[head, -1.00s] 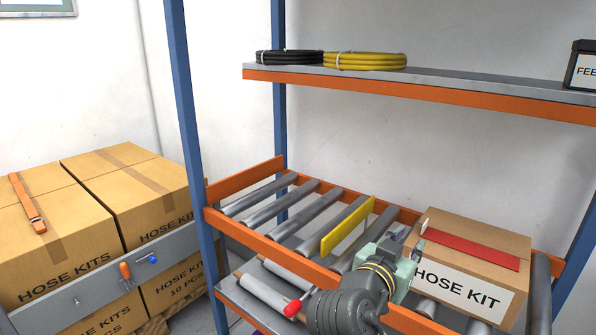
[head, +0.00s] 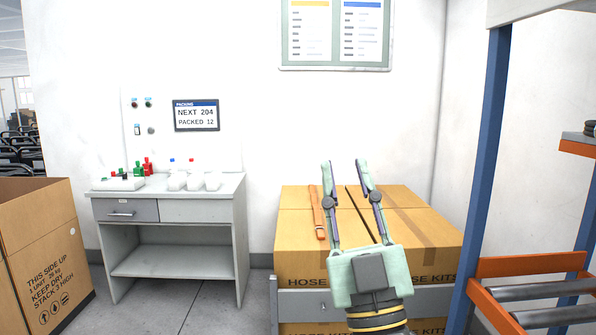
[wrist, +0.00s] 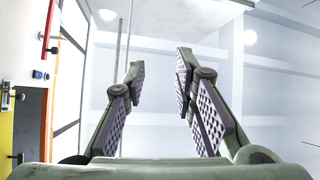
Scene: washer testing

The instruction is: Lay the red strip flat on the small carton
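The small carton and the red strip are outside both current views. My gripper (head: 346,166) points upward in the head view, in front of the large hose-kit cartons and the white wall. Its two fingers are spread apart with nothing between them. The wrist view also shows the open, empty fingers (wrist: 159,72) against the wall and ceiling.
Large cartons (head: 290,255) stand behind my gripper, with an orange strap (head: 318,215) on top. The blue-posted roller rack (head: 487,170) is at right. A grey bench (head: 165,190) with bottles and trays and an open box (head: 40,250) are at left. Floor shows between.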

